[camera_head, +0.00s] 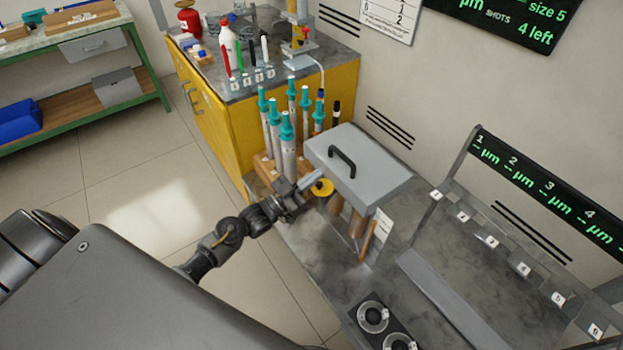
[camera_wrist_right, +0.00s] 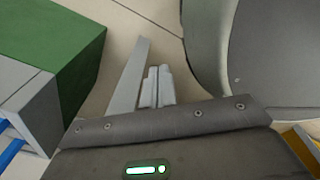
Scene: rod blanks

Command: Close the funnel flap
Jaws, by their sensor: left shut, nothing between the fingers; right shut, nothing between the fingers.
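A grey box with a flat, tilted lid (camera_head: 372,166) and a black bar handle (camera_head: 342,160) stands on the grey bench by the wall. I cannot tell which part of it is the funnel flap or how far it is open. A yellow round knob (camera_head: 322,187) shows at its near left side. My left gripper (camera_head: 308,185) is right beside the knob, shut and empty; whether it touches the knob or the box is unclear. Brown cylinders (camera_head: 357,222) show below the box. In the right wrist view my right gripper (camera_wrist_right: 155,88) is shut and empty, away from the box.
A wooden rack (camera_head: 263,168) with several teal-capped rods stands close behind the left gripper. A dial panel (camera_head: 374,318) and a numbered rack (camera_head: 490,242) are to the right. A yellow cabinet (camera_head: 215,115) stands behind. In the right wrist view a green block (camera_wrist_right: 75,70) is at left.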

